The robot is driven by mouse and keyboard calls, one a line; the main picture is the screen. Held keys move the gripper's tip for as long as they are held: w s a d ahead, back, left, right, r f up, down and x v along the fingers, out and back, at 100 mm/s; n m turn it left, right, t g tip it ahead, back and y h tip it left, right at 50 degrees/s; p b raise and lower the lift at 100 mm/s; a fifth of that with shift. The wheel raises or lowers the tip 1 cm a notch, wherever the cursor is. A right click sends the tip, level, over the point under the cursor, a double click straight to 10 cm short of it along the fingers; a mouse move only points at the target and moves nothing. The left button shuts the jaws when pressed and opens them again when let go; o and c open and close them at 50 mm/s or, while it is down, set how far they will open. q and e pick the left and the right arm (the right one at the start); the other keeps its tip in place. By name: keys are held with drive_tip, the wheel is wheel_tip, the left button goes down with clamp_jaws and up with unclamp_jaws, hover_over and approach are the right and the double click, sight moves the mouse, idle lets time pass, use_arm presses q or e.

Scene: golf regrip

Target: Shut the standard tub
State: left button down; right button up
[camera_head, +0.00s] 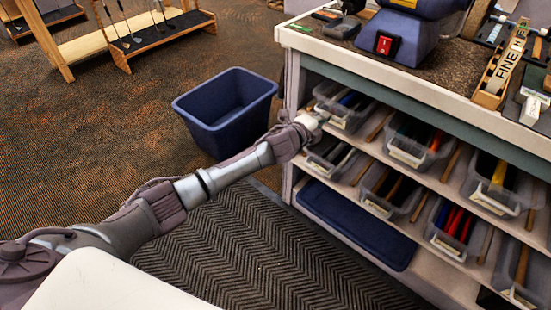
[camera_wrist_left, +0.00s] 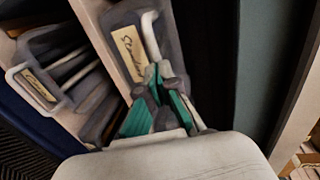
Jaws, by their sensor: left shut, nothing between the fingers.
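The standard tub is a clear grey plastic bin with a cream handwritten label (camera_wrist_left: 129,54) on its front in the left wrist view. In the head view, the tub (camera_head: 345,106) at the left end of the upper shelf appears to be this one. My left gripper (camera_wrist_left: 163,78) is shut and empty, its fingertips at the tub's front beside the label. I cannot tell whether they touch it. In the head view my left gripper (camera_head: 312,121) is at the bench's left corner, partly hidden by its own wrist. My right gripper is not in view.
Several similar tubs, such as a lower one (camera_head: 330,157), fill the shelves of the bench (camera_head: 430,85). A dark blue lid or tray (camera_head: 357,222) lies on the bottom shelf. A blue bin (camera_head: 224,108) stands left of the bench. A ribbed mat (camera_head: 260,255) covers the floor in front.

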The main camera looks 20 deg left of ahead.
use_arm(q)
drive_tip(key=shift+w+r, duration=0.1)
drive_tip(key=shift+r, duration=0.15)
drive_tip(key=shift+r, duration=0.2)
